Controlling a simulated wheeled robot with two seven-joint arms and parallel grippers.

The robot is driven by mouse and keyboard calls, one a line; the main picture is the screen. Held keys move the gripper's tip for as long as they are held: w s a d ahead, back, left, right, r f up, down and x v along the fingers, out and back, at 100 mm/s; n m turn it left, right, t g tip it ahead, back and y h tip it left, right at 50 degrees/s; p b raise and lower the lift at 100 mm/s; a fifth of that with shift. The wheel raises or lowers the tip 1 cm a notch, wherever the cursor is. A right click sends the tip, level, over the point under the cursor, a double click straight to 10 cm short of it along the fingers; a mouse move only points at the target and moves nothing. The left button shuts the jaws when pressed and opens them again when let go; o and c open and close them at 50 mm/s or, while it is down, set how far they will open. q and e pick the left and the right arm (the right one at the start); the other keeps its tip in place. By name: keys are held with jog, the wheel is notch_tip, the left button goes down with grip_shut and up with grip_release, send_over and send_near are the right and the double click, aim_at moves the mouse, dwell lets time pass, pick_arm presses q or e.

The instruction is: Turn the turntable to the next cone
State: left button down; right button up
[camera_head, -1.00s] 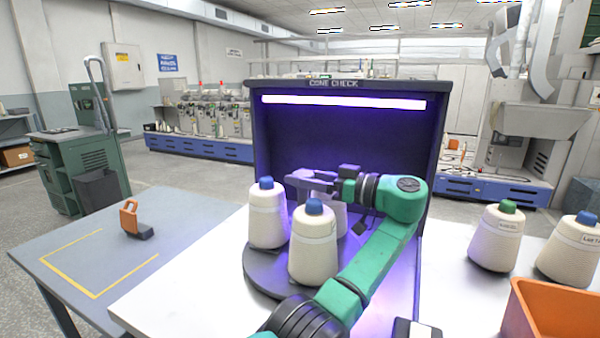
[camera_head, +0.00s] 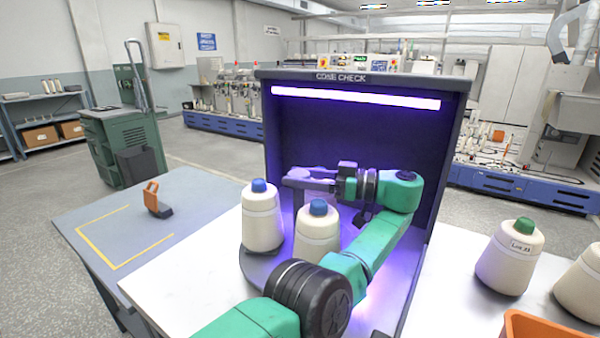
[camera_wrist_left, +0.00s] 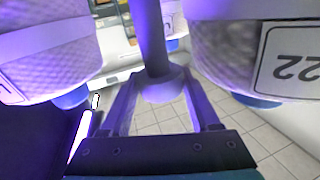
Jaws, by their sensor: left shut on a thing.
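The dark round turntable (camera_head: 256,268) stands in the lit booth. A cream cone with a blue top (camera_head: 262,222) stands on its left side, and a second blue-topped cone (camera_head: 317,240) stands at its front. Another cone is largely hidden behind my arm. My left gripper (camera_head: 297,181) is above and behind these cones. In the left wrist view its fingers (camera_wrist_left: 161,95) are closed around the rounded end of a grey post (camera_wrist_left: 150,40). Cones hang upside down at both sides of that view, one with a label (camera_wrist_left: 288,58). My right gripper is not in view.
The booth wall (camera_head: 447,150) stands close to the right of my arm. A green-topped cone (camera_head: 510,262) and an orange bin (camera_head: 545,328) are at the right. An orange-handled tool (camera_head: 153,198) lies on the grey table (camera_head: 95,215) at left, with free room around it.

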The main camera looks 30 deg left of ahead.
pick_arm(q)
jog(key=shift+f, duration=0.25)
jog(key=shift+c, duration=0.6)
grip_release()
jog(key=shift+r, duration=0.1)
notch_tip(320, 180, up, 8)
jog(key=p, duration=0.4)
notch_tip(320, 180, up, 12)
jog(key=p, duration=1.1)
